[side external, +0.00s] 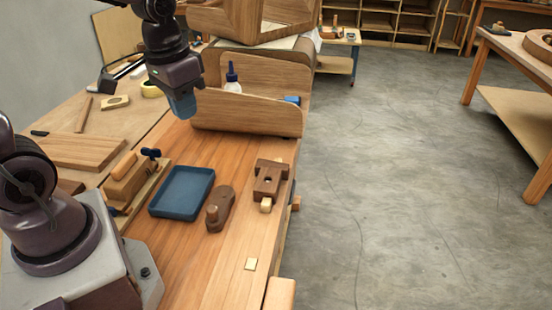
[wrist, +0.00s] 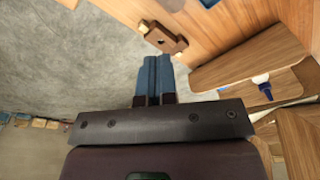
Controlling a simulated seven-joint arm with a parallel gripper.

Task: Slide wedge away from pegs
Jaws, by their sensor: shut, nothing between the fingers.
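A dark brown block (side external: 269,181) with a round hole sits near the right edge of the bench. A pale wooden piece (side external: 266,204), possibly the wedge, sticks out from its near side. The block also shows in the wrist view (wrist: 163,38), with the pale piece (wrist: 143,27) at its left end. I cannot clearly tell which parts are the pegs. My gripper (side external: 184,112) hangs above the bench, left of the wooden holder and apart from the block. Its blue fingers (wrist: 155,62) are together and empty in the wrist view.
A blue tray (side external: 182,192) and a dark wooden tool with a knob (side external: 220,209) lie left of the block. A wooden holder (side external: 248,117) with a glue bottle (side external: 232,79) stands behind.

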